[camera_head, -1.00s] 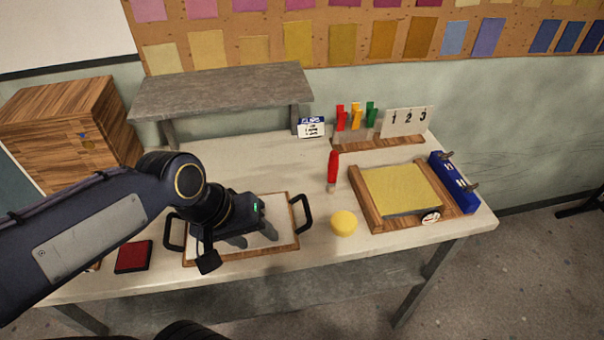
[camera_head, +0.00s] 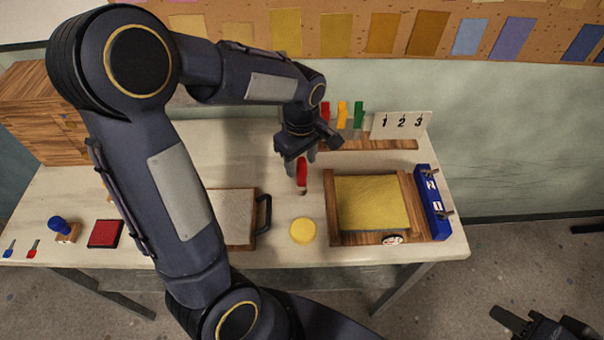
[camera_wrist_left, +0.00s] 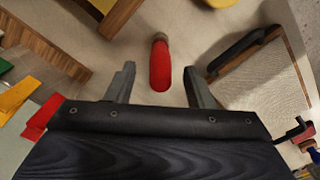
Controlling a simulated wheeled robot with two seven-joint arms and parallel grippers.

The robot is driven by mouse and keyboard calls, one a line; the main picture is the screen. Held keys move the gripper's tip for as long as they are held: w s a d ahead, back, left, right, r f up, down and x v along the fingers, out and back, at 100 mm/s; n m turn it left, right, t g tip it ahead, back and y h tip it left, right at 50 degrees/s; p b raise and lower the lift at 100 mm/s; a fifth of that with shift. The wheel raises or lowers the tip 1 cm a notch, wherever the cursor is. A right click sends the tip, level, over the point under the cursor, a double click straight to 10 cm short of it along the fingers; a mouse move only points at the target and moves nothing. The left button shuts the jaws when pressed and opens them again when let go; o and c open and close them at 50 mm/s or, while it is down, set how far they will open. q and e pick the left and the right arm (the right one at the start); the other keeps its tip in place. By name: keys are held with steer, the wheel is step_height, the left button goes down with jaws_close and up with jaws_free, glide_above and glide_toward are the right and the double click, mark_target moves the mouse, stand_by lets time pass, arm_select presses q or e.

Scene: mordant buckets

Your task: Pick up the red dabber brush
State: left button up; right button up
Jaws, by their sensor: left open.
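The red dabber brush (camera_head: 302,175) has a red handle and a greyish lower end. My left gripper (camera_head: 300,163) is open above and around the upper handle in the head view. In the left wrist view the brush (camera_wrist_left: 160,68) lies between the two spread fingers (camera_wrist_left: 158,88), with a gap on both sides. The fingers partly cover the handle top in the head view. My right gripper (camera_head: 542,324) is at the lower right corner, away from the table; its jaw state is unclear.
A yellow round pad (camera_head: 303,231) lies in front of the brush. A wooden frame with yellow sheet (camera_head: 372,203) is at right. A handled tray (camera_head: 233,217) is at left, partly behind my arm.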

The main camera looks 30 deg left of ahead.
mark_target(302, 170)
arm_select(q)
steer(key=shift+d+f, duration=0.1)
steer(key=shift+f, duration=1.75)
jaws_close()
steer(key=shift+r, duration=0.1)
